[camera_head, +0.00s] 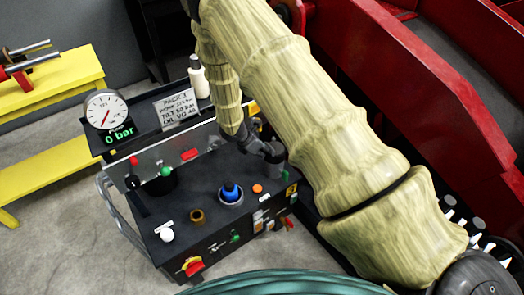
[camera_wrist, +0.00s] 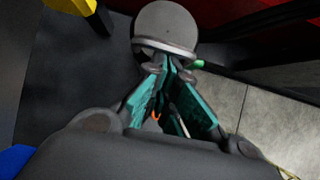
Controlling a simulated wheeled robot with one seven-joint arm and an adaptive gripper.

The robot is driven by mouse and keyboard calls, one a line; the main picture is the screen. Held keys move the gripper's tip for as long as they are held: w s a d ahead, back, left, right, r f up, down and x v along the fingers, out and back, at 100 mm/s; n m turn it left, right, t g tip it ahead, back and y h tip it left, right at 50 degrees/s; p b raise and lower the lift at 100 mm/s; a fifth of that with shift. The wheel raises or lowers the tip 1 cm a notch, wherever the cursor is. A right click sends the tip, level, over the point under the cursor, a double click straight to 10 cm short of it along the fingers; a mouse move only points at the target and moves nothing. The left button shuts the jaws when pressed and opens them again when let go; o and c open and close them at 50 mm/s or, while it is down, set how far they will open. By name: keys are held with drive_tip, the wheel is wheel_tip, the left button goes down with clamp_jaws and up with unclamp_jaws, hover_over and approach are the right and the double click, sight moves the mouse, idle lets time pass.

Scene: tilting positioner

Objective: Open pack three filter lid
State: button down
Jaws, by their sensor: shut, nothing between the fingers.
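The power pack (camera_head: 190,215) is a dark box with a placard (camera_head: 176,108) that appears to read "PACK 3". A grey round lid (camera_wrist: 166,22) with a paler rim shows at the top of the wrist view; it looks like the filter lid. My gripper (camera_wrist: 168,66) has teal finger pads drawn together at the tips, beside the near edge of this lid; whether they touch it is unclear. In the head view my gripper (camera_head: 262,143) is at the back right of the pack top, and my arm's cream sleeve hides part of that area. The lid's hinge or catch is not visible.
A gauge (camera_head: 106,109) with a "0 bar" display stands at the back left. A white bottle (camera_head: 198,77) stands behind. Red machinery (camera_head: 440,90) borders the right.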

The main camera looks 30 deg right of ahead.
sight(269, 146)
drive_tip(key=shift+d+r, duration=0.1)
drive_tip(key=shift+r, duration=0.1)
drive_tip(key=shift+w+d+r+g+y+p, duration=0.15)
drive_tip(key=shift+d+r+y+p, duration=0.75)
drive_tip(key=shift+p, duration=0.9)
drive_tip(key=shift+w+d+r+g+y+p, duration=0.15)
drive_tip(key=shift+d+r+y+p, duration=0.75)
drive_tip(key=shift+p, duration=0.9)
drive_tip(key=shift+d+r+p, duration=0.45)
drive_tip(key=shift+d+p, duration=0.1)
drive_tip(key=shift+p, duration=0.15)
drive_tip(key=shift+w+d+r+p, duration=0.1)
drive_tip(key=shift+d+r+p, duration=0.1)
drive_tip(key=shift+d, duration=0.35)
drive_tip(key=shift+w+d+r+p, duration=0.15)
drive_tip(key=shift+d+r, duration=0.05)
drive_tip(key=shift+d, duration=0.4)
drive_tip(key=shift+w+d+r+p, duration=0.1)
drive_tip(key=shift+d+r+p, duration=0.1)
drive_tip(key=shift+d, duration=0.35)
